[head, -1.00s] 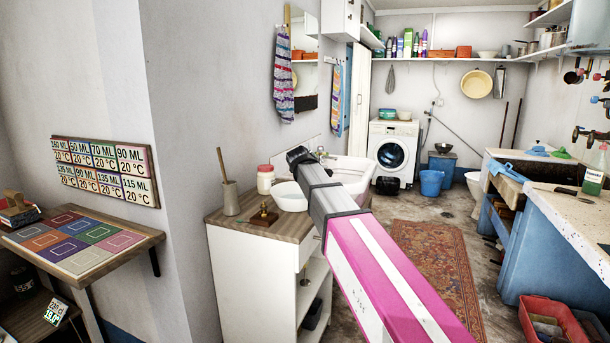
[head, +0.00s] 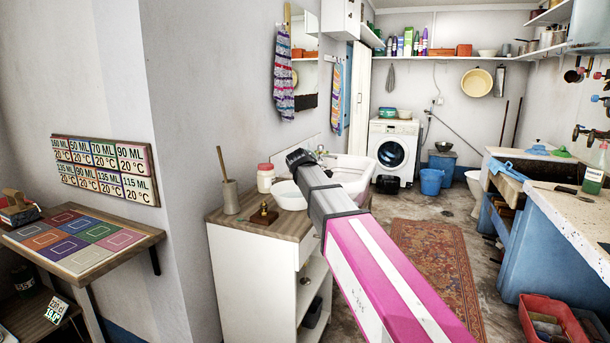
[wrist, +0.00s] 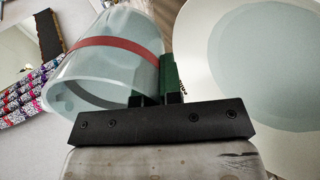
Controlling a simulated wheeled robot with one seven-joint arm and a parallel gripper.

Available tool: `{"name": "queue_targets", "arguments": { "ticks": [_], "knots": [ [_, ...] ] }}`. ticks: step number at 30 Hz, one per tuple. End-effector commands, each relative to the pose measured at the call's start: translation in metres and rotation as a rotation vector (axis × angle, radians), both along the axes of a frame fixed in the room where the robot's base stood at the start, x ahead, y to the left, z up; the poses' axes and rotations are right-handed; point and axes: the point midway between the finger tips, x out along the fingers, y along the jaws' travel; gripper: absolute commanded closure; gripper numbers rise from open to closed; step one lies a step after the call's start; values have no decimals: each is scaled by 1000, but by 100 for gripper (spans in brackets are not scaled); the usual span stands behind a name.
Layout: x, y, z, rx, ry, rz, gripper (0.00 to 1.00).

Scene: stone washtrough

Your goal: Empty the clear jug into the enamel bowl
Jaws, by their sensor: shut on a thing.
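The clear jug (wrist: 110,62), see-through with a red band, fills the left of the wrist view and looks tilted. My gripper (wrist: 160,88), with dark green fingers, is shut on the jug's near side. The pale enamel bowl (wrist: 191,45) is at the right of the wrist view, beside the jug, with a smooth pale blue-grey inside. In the head view the bowl (head: 289,197) stands on the wooden-topped cabinet, partly behind my arm. I cannot tell how much liquid the jug holds or whether any is flowing.
A white basin (head: 350,170) lies behind my arm. A striped towel (head: 284,85) hangs on the wall above.

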Motion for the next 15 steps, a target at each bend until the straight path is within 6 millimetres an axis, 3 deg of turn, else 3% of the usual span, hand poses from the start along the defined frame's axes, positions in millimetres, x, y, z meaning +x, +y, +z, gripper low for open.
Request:
{"name": "queue_targets", "arguments": {
  "ticks": [15],
  "knots": [
    [-1,-1,-3,-6,-42,-2,100]
  ]
}}
